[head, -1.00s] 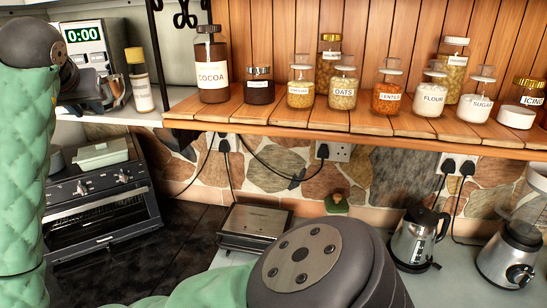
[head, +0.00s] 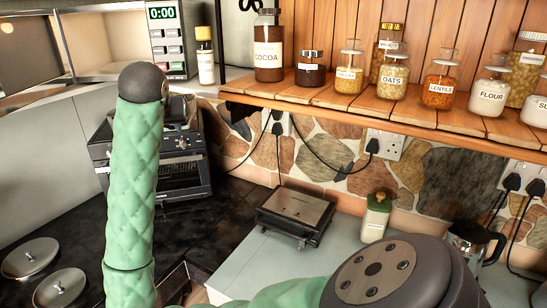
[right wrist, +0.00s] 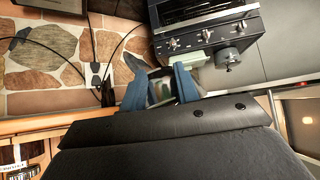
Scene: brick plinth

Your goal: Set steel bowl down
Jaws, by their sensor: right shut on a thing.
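In the right wrist view, the two blue fingers of my right gripper (right wrist: 160,90) are closed in on something, with a small pale patch between them. I take the held thing to be the steel bowl, but its shape cannot be made out there. No steel bowl can be clearly seen in the head view, where my right arm's dark joint covers the bottom right. The right gripper's fingers are hidden in that view.
A black toaster oven (head: 183,178) stands at the back left. Two steel lids (head: 30,257) are at lower left. The wooden shelf (head: 330,117) holds several jars.

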